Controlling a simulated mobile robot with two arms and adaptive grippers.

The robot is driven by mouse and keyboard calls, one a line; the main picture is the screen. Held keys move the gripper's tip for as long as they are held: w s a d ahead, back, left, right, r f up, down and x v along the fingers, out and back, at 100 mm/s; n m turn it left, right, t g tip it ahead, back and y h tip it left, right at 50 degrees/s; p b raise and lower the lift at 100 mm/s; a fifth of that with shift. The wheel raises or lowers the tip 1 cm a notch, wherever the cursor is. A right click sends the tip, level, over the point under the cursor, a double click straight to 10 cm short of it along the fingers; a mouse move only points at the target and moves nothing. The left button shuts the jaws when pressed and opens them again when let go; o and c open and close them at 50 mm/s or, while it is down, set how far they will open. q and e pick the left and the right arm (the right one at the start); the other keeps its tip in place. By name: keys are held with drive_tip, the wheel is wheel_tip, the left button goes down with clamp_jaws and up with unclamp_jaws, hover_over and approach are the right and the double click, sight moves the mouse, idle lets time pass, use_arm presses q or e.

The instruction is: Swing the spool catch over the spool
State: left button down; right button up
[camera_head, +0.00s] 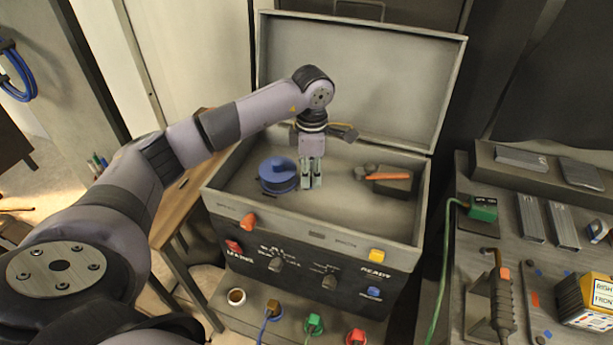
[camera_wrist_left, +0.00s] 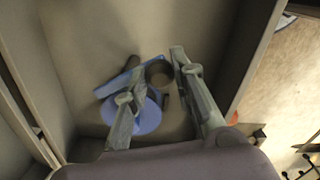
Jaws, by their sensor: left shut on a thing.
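The blue spool (camera_head: 278,177) sits on the floor of the open case, left of my left gripper (camera_head: 311,182). In the left wrist view the spool's blue disc (camera_wrist_left: 150,117) is partly hidden by a finger. A blue bar (camera_wrist_left: 122,82), which looks like the spool catch, lies along the disc's edge and ends near a dark round knob (camera_wrist_left: 160,73). My left gripper (camera_wrist_left: 155,76) points down with its fingers either side of this knob and is shut on it. The exact contact is hard to see. My right gripper is not in view.
The case (camera_head: 318,222) has low walls around the spool and a raised lid (camera_head: 360,75) behind. A dark block with an orange handle (camera_head: 388,177) stands right of the gripper. Knobs and buttons cover the front panel. A grey bench (camera_head: 455,235) with tools stands at right.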

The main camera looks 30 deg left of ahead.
use_arm(q)
drive_tip(key=n, duration=0.1)
drive_tip(key=w+n+b, duration=0.1)
drive_tip(key=n, duration=0.1)
drive_tip(key=shift+d, duration=0.35)
drive_tip(key=shift+w+d+n+b, duration=0.1)
drive_tip(key=shift+w+n+b, duration=0.35)
drive_tip(key=shift+n, duration=0.9)
drive_tip(key=shift+w+d+n+b, duration=0.1)
drive_tip(key=shift+w+n+b, duration=0.35)
drive_tip(key=shift+n, duration=0.95)
drive_tip(key=shift+w+n+b, duration=0.2)
drive_tip(key=shift+w+n, duration=0.5)
drive_tip(key=shift+n, duration=0.65)
drive_tip(key=shift+r, duration=0.1)
drive_tip(key=c, duration=1.3)
unclamp_jaws()
drive_tip(key=shift+c, duration=0.2)
